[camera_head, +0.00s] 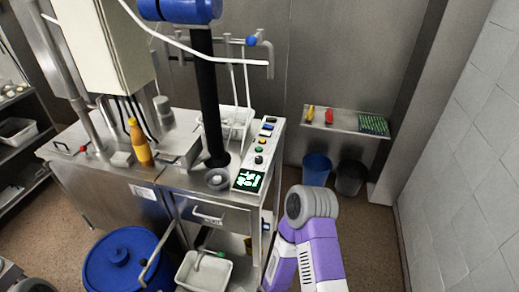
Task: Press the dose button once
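The control panel (252,168) is a pale sloped strip on the right edge of the steel counter. It carries a lit green display (248,181) at its near end and a row of small coloured buttons (260,149) above it. The labels are too small to read, so I cannot tell which is the dose button. A purple and white arm link of mine with a grey rounded end (310,205) rises just right of the panel, apart from it in the picture. No gripper fingers show in this view.
A yellow bottle (140,142) stands on the counter left of a black column (208,95). A blue drum (128,262) and a white basin (204,271) are in front. A wall shelf (345,122) and blue bin (316,169) are behind. Floor at right is open.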

